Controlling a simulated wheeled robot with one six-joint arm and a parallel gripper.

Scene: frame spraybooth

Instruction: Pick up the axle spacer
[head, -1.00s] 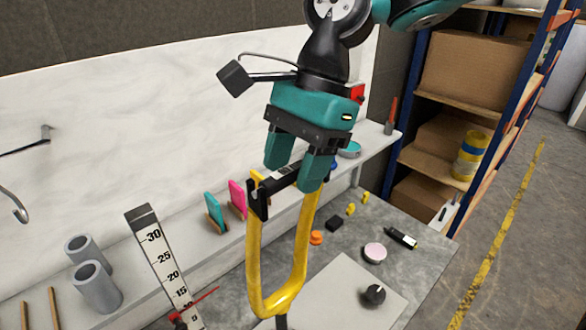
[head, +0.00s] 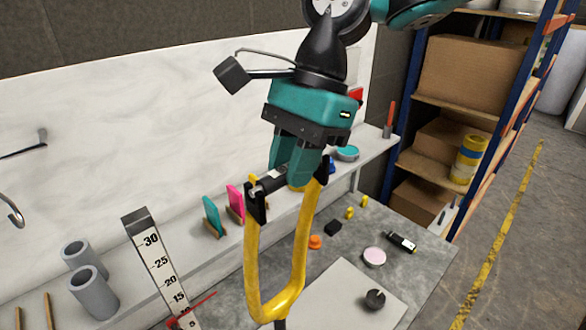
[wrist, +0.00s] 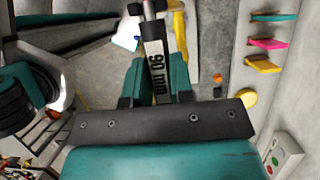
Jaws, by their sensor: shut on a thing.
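The axle spacer is a dark bar (head: 272,183) with a light end, lying across the black-tipped ends of an upright yellow fork (head: 254,265) in the head view. Whether the spacer still touches the fork tips cannot be told.
A white ruler (head: 158,262) stands at the left of the fork. Grey tubes (head: 93,290) and colored upright pieces (head: 213,216) sit on the shelf behind. Small parts, including a pink disc (head: 374,257), lie on the grey bench. A shelf rack with boxes (head: 470,70) is at the right.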

